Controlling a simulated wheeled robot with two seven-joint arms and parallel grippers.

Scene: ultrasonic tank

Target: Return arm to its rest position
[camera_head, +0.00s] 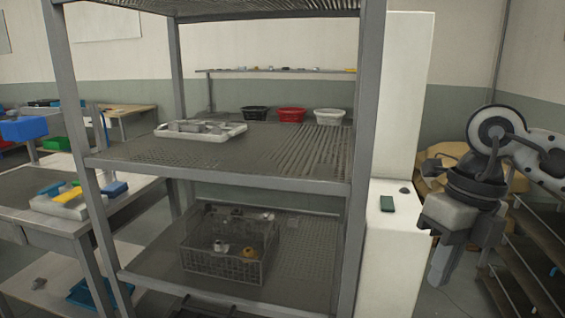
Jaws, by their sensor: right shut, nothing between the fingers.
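My right arm comes in from the right edge. Its gripper (440,266) hangs with the fingers pointing down, in front of a dark stepped rack and to the right of a white cabinet. The fingers are shut with nothing between them, and the gripper appears apart from everything around it. My left gripper is not in view.
A grey metal shelf (225,178) fills the middle. It holds a white tray (201,137) and a dark wire basket (222,262) with small parts. A side table stands left.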

